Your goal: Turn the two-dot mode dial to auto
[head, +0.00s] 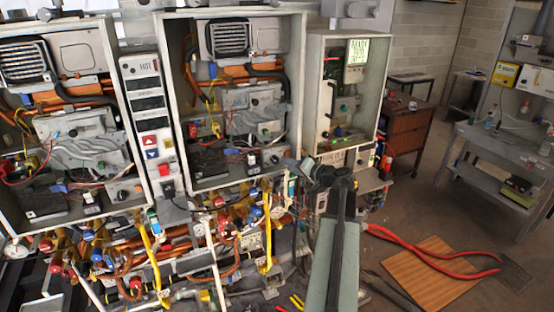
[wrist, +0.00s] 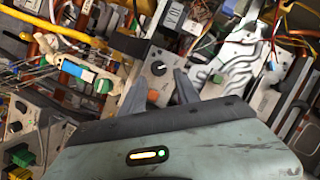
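In the wrist view a black round dial (wrist: 158,68) sits on a small grey panel, with an orange round part below it. My gripper (wrist: 160,88) is open, its two grey fingers apart on either side of this panel, with nothing held. The dots and the dial's setting are too small to read, so I cannot tell whether it is the two-dot dial. In the head view my gripper (head: 298,166) is at the lower right corner of the middle heater cabinet (head: 298,80). A small panel with a dark knob (head: 274,158) is just left of it.
Left and right cabinets (head: 372,90) flank the middle one. Pipes and valves with yellow handles (head: 155,265) crowd the space below.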

